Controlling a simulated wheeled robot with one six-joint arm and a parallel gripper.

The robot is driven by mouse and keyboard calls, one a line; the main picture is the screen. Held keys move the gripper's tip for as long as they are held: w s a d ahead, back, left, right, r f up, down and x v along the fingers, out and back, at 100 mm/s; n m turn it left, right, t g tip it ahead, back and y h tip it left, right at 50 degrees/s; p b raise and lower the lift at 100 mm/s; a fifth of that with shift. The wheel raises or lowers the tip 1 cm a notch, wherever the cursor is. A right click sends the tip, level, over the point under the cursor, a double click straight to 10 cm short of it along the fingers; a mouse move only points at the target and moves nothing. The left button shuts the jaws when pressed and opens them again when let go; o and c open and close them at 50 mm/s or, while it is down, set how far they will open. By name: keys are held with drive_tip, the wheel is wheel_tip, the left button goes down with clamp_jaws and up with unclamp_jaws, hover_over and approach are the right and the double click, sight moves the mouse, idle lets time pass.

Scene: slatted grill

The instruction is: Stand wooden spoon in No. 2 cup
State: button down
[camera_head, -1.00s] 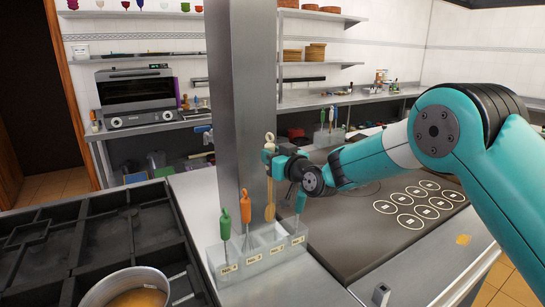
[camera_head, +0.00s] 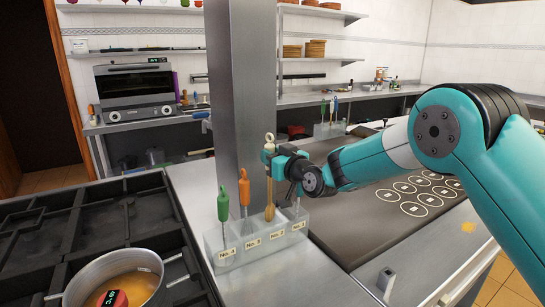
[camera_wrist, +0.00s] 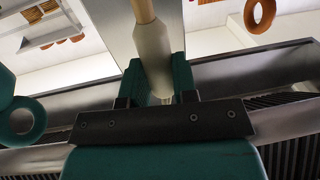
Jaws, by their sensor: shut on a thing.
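My gripper (camera_head: 269,156) is shut on the handle of the wooden spoon (camera_head: 269,190). The spoon hangs upright, bowl down, over the clear holder (camera_head: 225,262). Its bowl is at the mouth of the No. 2 cup (camera_head: 274,244), third from the left; I cannot tell whether its tip is inside. In the wrist view the pale spoon handle (camera_wrist: 150,50) runs between my teal fingers (camera_wrist: 157,82). The No. 1 cup (camera_head: 299,231) is at the right end, partly behind my gripper.
A green-handled tool (camera_head: 224,205) stands in the No. 4 cup and an orange-handled one (camera_head: 244,192) in No. 3. A steel post (camera_head: 237,100) rises close behind the holder. A pot (camera_head: 75,290) sits on the stove at left; a hotplate (camera_head: 385,225) lies at right.

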sight(271, 183)
wheel_tip(271, 183, down, 7)
drive_tip(key=b, duration=0.6)
drive_tip(key=shift+f+b, duration=0.15)
drive_tip(key=shift+b, duration=0.25)
drive_tip(key=shift+f+b, duration=0.6)
drive_tip(key=shift+b, duration=0.15)
drive_tip(key=c, duration=0.8)
unclamp_jaws()
drive_tip(key=b+v, duration=0.7)
drive_tip(key=v, duration=1)
drive_tip(key=shift+s+d, duration=0.1)
drive_tip(key=shift+s, duration=0.1)
